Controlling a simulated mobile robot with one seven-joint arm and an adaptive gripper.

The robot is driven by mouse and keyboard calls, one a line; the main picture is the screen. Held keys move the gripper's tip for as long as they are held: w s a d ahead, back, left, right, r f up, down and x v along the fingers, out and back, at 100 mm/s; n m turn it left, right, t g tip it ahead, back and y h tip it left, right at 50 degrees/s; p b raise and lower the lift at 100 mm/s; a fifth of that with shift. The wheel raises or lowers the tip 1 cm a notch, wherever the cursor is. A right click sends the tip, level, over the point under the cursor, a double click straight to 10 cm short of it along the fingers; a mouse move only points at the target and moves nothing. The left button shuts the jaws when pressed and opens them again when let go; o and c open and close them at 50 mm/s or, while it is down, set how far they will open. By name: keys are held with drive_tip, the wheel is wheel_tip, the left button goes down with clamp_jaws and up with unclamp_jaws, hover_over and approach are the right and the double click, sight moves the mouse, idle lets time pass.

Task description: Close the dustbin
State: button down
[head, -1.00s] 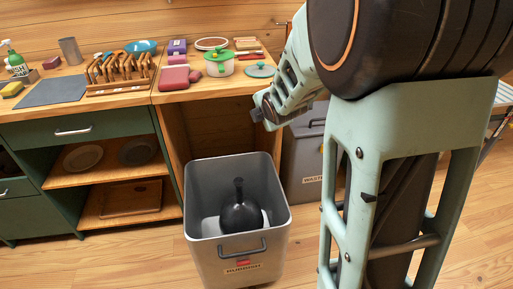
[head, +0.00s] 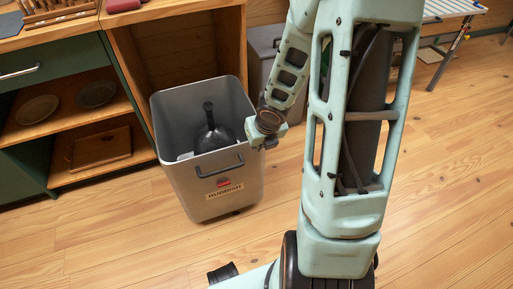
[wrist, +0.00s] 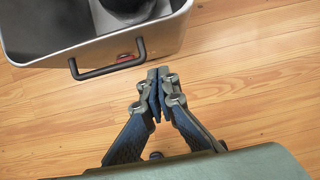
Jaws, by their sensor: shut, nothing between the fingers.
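The dustbin (head: 187,188) is a grey open-topped box standing out on the floor in front of an open bay (head: 178,70) under the counter. It has a dark bar handle (head: 220,170) and a rubbish label on its front, and a black round thing with a neck (head: 213,135) inside. My gripper (head: 264,144) is at the bin's front right corner in the head view. In the wrist view my gripper (wrist: 156,76) is shut and empty, just short of the handle (wrist: 106,72) and to its right, apart from it over the floor.
A second grey bin (head: 262,68) stands behind my arm, right of the bay. Green cabinet shelves with plates and a board (head: 100,148) are on the left. The wooden floor in front and to the right is clear. A table (head: 450,10) stands at the far right.

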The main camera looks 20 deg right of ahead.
sight(248, 149)
drive_tip(key=w+f+b, duration=0.4)
drive_tip(key=w+f, duration=0.3)
drive_tip(key=shift+f, duration=0.2)
drive_tip(key=shift+w+a, duration=0.1)
drive_tip(key=shift+w, duration=0.05)
idle(0.4)
